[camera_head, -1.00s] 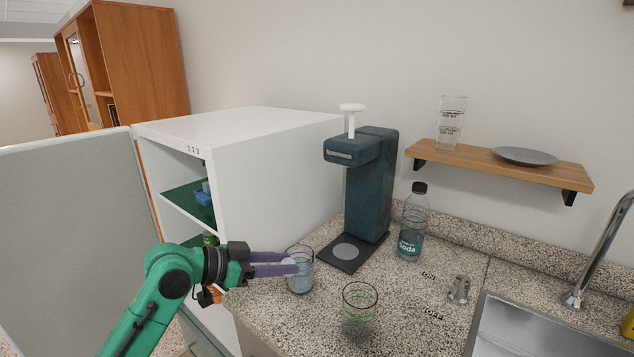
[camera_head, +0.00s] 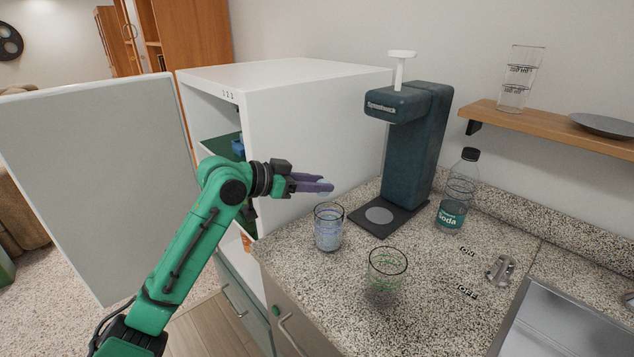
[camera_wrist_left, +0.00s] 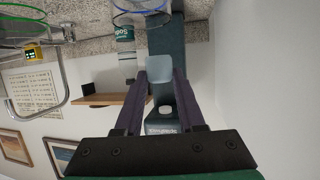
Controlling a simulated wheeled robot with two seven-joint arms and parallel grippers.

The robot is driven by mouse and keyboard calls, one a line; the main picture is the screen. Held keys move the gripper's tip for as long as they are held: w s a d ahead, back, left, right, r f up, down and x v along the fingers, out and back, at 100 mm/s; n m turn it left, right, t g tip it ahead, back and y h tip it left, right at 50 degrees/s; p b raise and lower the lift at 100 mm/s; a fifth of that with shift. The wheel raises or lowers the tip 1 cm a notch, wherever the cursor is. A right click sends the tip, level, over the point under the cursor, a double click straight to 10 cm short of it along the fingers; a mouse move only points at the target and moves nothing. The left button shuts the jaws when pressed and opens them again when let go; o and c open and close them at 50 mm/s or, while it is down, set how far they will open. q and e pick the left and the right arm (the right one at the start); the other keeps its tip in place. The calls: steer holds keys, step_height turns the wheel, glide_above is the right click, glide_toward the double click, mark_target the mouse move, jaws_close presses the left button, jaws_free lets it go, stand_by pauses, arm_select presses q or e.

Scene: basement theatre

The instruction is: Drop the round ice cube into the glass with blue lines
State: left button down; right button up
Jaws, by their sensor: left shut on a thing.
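The glass with blue lines (camera_head: 328,232) stands upright on the counter near its left edge; its rim also shows at the top of the left wrist view (camera_wrist_left: 140,8). My left gripper (camera_head: 327,187) is just above this glass's rim, apart from it, with its purple fingers pointing right. It is shut on the round ice cube (camera_head: 323,187), a small pale piece mostly hidden by the fingers in the head view. In the left wrist view a pale bluish piece (camera_wrist_left: 160,76) shows between the fingers. My right gripper is not in view.
A glass with green lines (camera_head: 386,272) stands in front, right of the blue-lined one. Behind are the dark soda machine (camera_head: 412,150) and a soda bottle (camera_head: 456,195). The open white fridge (camera_head: 310,125) is left, a sink (camera_head: 570,325) right. A shelf (camera_head: 555,132) holds stacked glasses.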

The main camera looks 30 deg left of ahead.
arm_select(q)
steer(key=shift+c, duration=2.2)
jaws_free()
steer(key=shift+s+r, duration=0.1)
steer(key=b+v, duration=0.3)
steer(key=v, duration=1.1)
steer(key=shift+s+b, duration=0.2)
steer(key=shift+b, duration=0.2)
